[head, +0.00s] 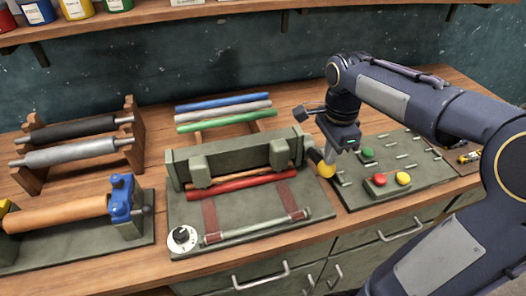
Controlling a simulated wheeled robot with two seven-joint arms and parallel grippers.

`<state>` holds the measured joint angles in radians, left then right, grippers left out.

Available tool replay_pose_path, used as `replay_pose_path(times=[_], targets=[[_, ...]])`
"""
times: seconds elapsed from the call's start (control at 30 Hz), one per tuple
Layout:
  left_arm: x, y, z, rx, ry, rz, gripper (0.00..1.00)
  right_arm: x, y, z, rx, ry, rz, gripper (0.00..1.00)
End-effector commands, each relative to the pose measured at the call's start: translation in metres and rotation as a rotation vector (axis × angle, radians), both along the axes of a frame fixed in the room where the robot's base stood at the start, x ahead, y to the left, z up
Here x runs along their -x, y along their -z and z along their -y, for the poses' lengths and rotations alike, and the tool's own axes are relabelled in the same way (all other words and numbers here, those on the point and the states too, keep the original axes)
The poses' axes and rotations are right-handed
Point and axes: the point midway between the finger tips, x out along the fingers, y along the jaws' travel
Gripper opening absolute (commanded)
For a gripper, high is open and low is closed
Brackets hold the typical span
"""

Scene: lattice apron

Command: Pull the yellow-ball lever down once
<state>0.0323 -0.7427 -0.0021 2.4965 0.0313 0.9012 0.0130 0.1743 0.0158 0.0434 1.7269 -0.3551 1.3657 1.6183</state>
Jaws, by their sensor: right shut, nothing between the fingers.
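The lever's yellow ball (326,171) shows at the right end of the green bench press (235,152), low and close to the bench. A short dark arm beside the ball runs toward the press's right end. My right gripper (332,156) points down right above the yellow ball. Its fingers are shut with nothing between them, and they partly cover the lever; I cannot tell whether they touch the ball. My left gripper is not in view.
Left of the press stand a roller rack (80,150) and an orange roller with a blue clamp (122,195). Coloured rods (225,112) lie behind the press. A peg panel (395,165) with red, yellow and green buttons lies to the right. A shelf with paint pots is above.

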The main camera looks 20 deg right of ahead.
Motion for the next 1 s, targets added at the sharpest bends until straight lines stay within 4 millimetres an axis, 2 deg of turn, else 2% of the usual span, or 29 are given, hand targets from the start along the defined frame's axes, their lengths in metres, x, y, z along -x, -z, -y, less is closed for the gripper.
replay_pose_path(times=[0.27, 1.0], targets=[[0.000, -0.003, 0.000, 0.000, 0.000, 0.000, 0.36, -0.001, -0.002, 0.000, 0.001, 0.000, 0.000, 0.00], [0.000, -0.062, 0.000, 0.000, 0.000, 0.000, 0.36, -0.031, -0.053, 0.003, 0.000, 0.000, -0.001, 0.00]])
